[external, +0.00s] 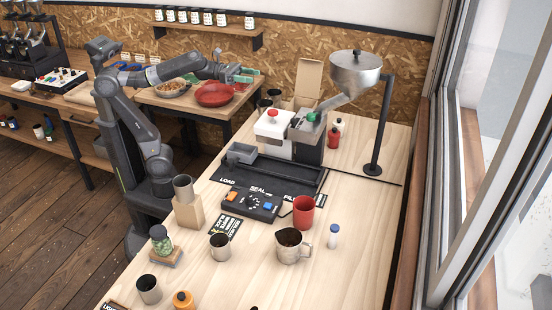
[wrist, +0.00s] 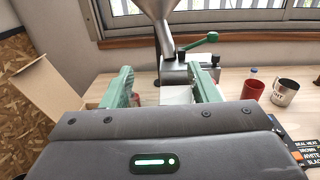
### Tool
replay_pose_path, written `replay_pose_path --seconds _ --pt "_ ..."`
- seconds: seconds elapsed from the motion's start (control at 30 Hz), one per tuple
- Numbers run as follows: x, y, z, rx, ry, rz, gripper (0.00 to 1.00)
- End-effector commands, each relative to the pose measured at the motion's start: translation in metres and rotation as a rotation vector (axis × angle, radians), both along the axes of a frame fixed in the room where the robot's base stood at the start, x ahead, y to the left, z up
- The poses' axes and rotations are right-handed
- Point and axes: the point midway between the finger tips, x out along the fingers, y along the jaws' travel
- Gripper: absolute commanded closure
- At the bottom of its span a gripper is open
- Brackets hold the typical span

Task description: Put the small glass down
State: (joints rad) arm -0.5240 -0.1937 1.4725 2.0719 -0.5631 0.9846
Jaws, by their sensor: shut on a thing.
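My gripper (external: 246,75) is held out at the end of my raised arm, above and to the left of the long wooden table in the external view. In the wrist view its two green fingers (wrist: 168,90) stand apart with a gap between them, shut on the small glass. The glass itself is hard to make out: the fingers and the gripper body hide most of it, and the pale machine behind shows in the gap.
The wooden table (external: 350,215) holds a hopper machine (external: 355,75), a black tray (external: 290,180), a red cup (external: 303,212), a metal jug (external: 291,246) and several small cups. A back counter carries a red bowl (external: 214,95). The table's right side has bare room.

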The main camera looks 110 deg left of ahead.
Motion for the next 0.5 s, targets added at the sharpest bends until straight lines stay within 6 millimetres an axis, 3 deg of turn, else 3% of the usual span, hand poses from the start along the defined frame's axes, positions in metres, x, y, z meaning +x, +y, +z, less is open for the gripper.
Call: replay_pose_path --seconds 0.07,0.23,0.5 --pt "-0.012 0.006 -0.009 0.000 -0.002 0.029 0.71" --pt "-0.010 0.005 -0.036 -0.004 0.000 0.024 0.71" --pt "-0.009 0.006 -0.103 -0.007 0.004 0.025 0.71"
